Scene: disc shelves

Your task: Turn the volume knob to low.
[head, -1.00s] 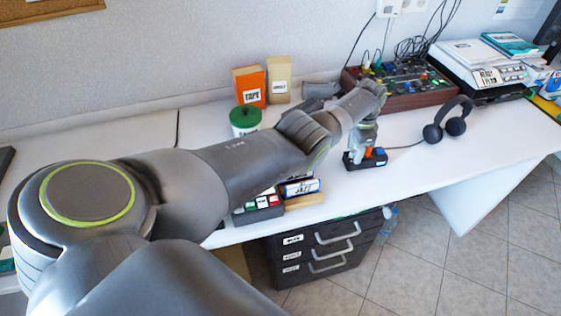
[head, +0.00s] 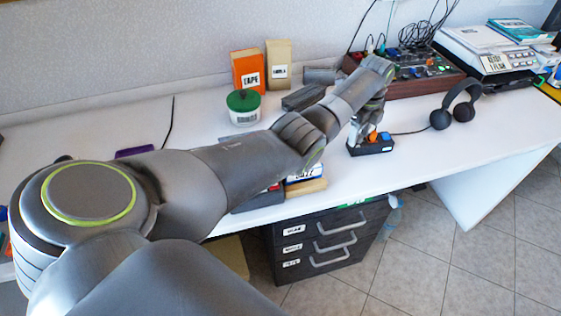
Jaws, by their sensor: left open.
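A small black box (head: 372,150) with an orange part (head: 373,137) and a blue part (head: 385,136) on top sits near the desk's front edge. A cable runs from it to the headphones. I cannot tell which part is the volume knob, nor its setting. My left gripper (head: 361,128) is open, pointing down over the left end of the box. Its fingers and wrist hide part of the box top, and I cannot tell whether they touch it. My right gripper is not in view.
Black headphones (head: 456,106) lie right of the box. A red-sided mixer (head: 420,83) with cables stands behind. An orange tape box (head: 248,72), a beige box (head: 278,65) and a green-lidded jar (head: 243,109) stand at the back. Black drawers (head: 320,242) are below the desk.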

